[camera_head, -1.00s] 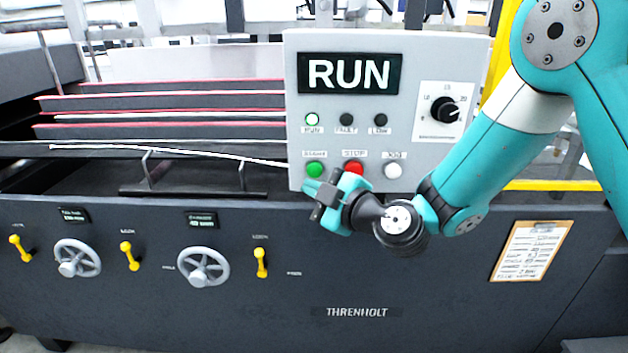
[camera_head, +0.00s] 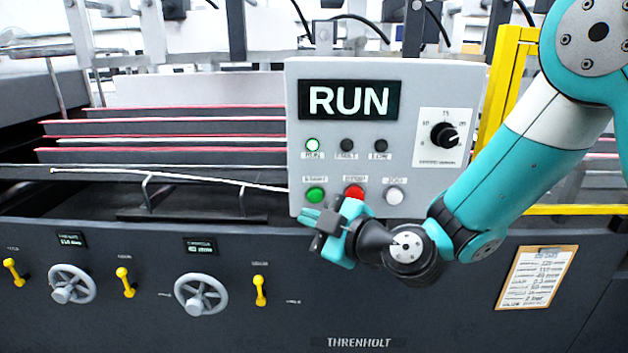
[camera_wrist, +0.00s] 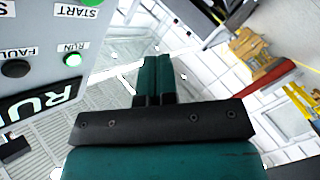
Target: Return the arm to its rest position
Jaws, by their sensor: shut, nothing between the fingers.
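My teal arm comes in from the upper right in the head view, bent at the elbow. My gripper (camera_head: 326,222) is at its end, in front of the lower edge of the grey control panel (camera_head: 270,0). My gripper also shows in the wrist view (camera_wrist: 158,80), its two teal fingers together with nothing between them. The panel display reads RUN (camera_head: 349,100), and the RUN lamp (camera_head: 312,145) is lit green. The green start button (camera_head: 315,195), the red stop button (camera_head: 354,193) and the white jog button (camera_head: 394,196) sit in the panel's lower row, just above my gripper and wrist. In the wrist view, part of the panel (camera_wrist: 110,30) is at the upper left.
The dark machine front (camera_head: 400,310) lies below and behind my arm, with handwheels (camera_head: 201,294) and yellow levers (camera_head: 260,290) at left. A clipboard (camera_head: 537,277) hangs at right. A yellow frame (camera_head: 507,85) stands behind my arm. The wrist view shows pale floor.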

